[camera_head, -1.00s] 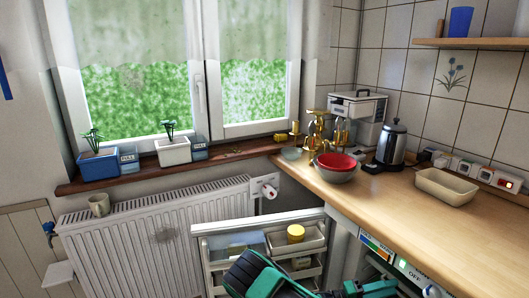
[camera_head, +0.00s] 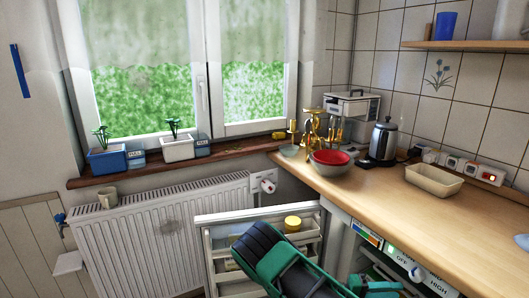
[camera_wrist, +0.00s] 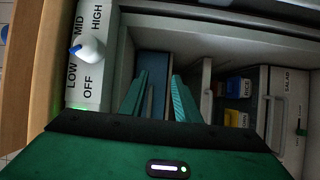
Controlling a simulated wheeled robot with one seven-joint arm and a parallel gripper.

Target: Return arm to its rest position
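My gripper (camera_wrist: 158,98) shows in the wrist view with its two green fingers apart and nothing between them. It is over the open fridge, whose dial panel (camera_wrist: 90,55) is at the left. In the head view my green and dark arm reaches in from the bottom, in front of the open fridge door (camera_head: 215,222). I cannot make out the fingertips there. A yellow-lidded container (camera_head: 292,223) stands in a door shelf.
A wooden counter (camera_head: 440,215) runs along the right with a red bowl (camera_head: 331,157), a kettle (camera_head: 384,140) and a cream tray (camera_head: 433,180) on it. A radiator (camera_head: 165,235) stands under the window.

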